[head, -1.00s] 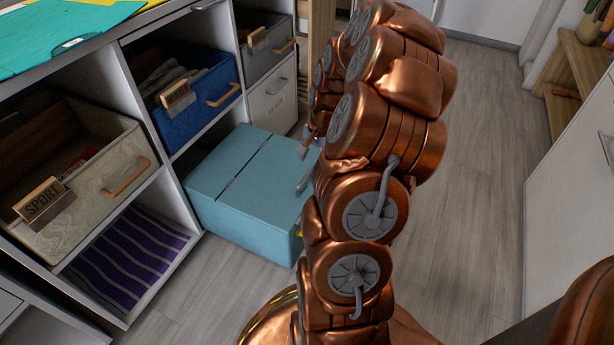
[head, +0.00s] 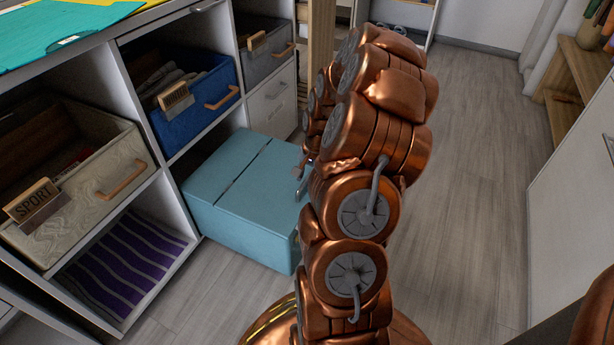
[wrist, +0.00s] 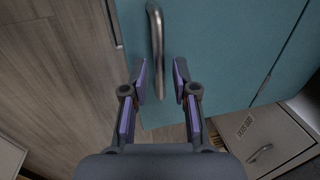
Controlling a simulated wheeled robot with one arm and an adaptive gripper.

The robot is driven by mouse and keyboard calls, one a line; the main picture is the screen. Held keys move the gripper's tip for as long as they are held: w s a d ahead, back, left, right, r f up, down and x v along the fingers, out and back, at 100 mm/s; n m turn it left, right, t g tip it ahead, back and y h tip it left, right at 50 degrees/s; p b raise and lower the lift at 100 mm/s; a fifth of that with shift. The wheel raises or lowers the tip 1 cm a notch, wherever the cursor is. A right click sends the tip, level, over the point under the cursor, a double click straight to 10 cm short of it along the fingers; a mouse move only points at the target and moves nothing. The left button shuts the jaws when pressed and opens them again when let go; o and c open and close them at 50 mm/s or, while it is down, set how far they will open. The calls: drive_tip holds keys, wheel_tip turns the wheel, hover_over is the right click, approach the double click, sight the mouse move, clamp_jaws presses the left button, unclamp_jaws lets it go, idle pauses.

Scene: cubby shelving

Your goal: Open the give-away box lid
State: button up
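The give-away box is most likely the teal box (head: 245,205) on the floor in front of the shelving, though no label shows on it. Its lid looks closed, with a seam across the top. In the wrist view the teal surface (wrist: 215,60) fills the upper right and carries a curved metal handle (wrist: 157,45). My gripper (wrist: 160,82) is open, its purple-padded fingers spread either side of the handle's lower end. I cannot tell whether they touch it. In the head view my arm hides the box's right part and most of the gripper.
Cubby shelving with a SPORT bin (head: 75,180), a blue bin (head: 200,100) and a grey bin (head: 265,48) stands on the left. A labelled drawer (wrist: 262,140) shows at lower right in the wrist view. Wooden floor (head: 465,190) is clear on the right.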

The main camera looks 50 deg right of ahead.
clamp_jaws()
idle(0.4)
